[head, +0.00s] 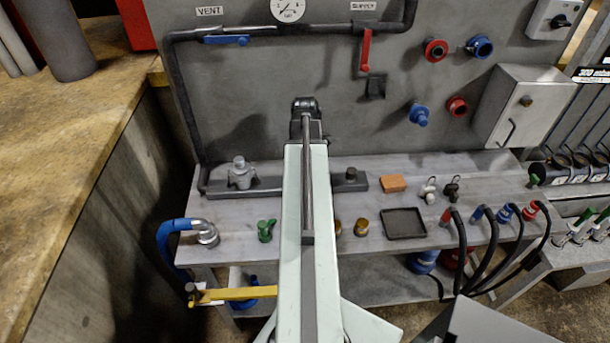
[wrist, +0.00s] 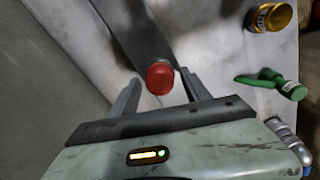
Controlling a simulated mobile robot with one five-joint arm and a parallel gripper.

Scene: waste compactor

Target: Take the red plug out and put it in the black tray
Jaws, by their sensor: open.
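The red plug (wrist: 160,80) shows in the wrist view as a round red cap on the dark grey pipe bar (wrist: 138,35). My gripper (wrist: 160,77) is open, with one finger on each side of the plug in that picture. I cannot tell whether either finger touches it. In the head view my arm hides the plug and the gripper fingers. The black tray (head: 404,233) lies flat and empty on the grey bench, right of my arm.
An orange block (head: 392,183) and two small fittings lie behind the tray. Brass pieces (head: 361,227) and a green valve piece (head: 266,230) stand near my arm. Black hoses (head: 462,255) hang at the right. The upright panel carries a red lever (head: 366,50) and a blue lever (head: 227,40).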

